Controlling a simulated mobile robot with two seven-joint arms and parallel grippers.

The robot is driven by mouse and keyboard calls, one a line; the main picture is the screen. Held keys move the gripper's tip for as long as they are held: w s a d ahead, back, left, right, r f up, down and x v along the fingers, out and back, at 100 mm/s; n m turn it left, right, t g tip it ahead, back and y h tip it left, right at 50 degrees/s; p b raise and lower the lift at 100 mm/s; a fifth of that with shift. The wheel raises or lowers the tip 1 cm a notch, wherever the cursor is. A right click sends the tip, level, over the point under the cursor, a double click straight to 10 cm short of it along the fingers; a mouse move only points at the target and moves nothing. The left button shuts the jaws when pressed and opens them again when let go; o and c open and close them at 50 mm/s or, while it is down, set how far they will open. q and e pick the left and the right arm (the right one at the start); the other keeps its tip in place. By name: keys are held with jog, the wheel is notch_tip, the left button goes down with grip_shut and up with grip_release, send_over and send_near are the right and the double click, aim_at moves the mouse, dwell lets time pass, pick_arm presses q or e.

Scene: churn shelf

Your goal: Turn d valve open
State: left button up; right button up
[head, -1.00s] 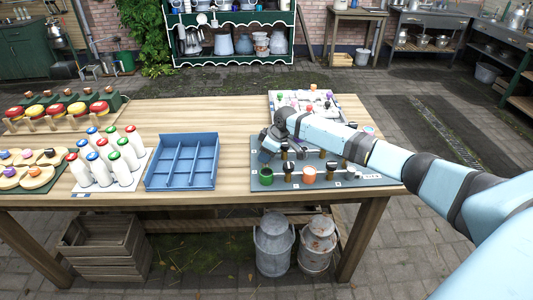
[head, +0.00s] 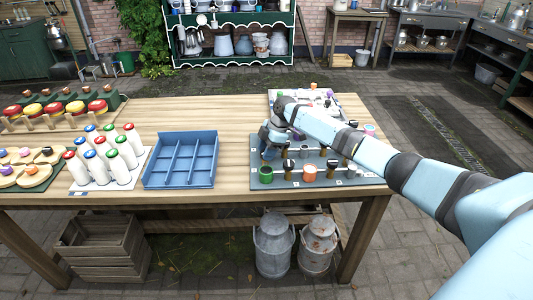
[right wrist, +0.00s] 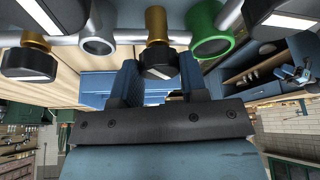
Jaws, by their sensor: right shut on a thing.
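The grey-blue valve board (head: 378,180) lies at the front right of the table in the head view. It bears valves with dark handles, a green cup (head: 266,175) and an orange cup (head: 309,173). My right gripper (head: 268,152) is over the board's left part, behind the green cup. In the right wrist view my right gripper (right wrist: 158,72) is shut on a dark valve handle (right wrist: 158,62) with a brass stem, beside a green ring (right wrist: 212,32). I cannot read this valve's letter. My left gripper is out of view.
A blue divided tray (head: 181,160) stands left of the board, with bare table between. White bottles (head: 105,150) stand further left. A pale tray (head: 345,103) with small coloured items lies behind the board. My right arm crosses over the board's right part.

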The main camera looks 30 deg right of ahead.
jog(key=n+g+b, duration=0.1)
jog(key=n, duration=0.2)
jog(key=shift+w+f, duration=0.1)
jog(key=n+g+b, duration=0.1)
jog(key=n, duration=0.1)
jog(key=shift+n, duration=0.3)
jog(key=shift+n+g+b, duration=0.6)
jog(key=shift+n+b, duration=0.1)
jog(key=shift+n, duration=0.5)
jog(key=shift+a+n+g+h, duration=0.1)
jog(key=shift+n+g+h, duration=0.2)
jog(key=shift+n, duration=0.4)
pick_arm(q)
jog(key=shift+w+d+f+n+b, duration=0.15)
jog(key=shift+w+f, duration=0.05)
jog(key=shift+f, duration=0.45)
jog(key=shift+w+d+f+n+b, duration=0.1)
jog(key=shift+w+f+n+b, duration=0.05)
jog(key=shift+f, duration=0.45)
pick_arm(e)
jog(key=shift+n, duration=0.3)
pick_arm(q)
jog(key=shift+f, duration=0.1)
pick_arm(e)
jog(key=o, duration=0.9)
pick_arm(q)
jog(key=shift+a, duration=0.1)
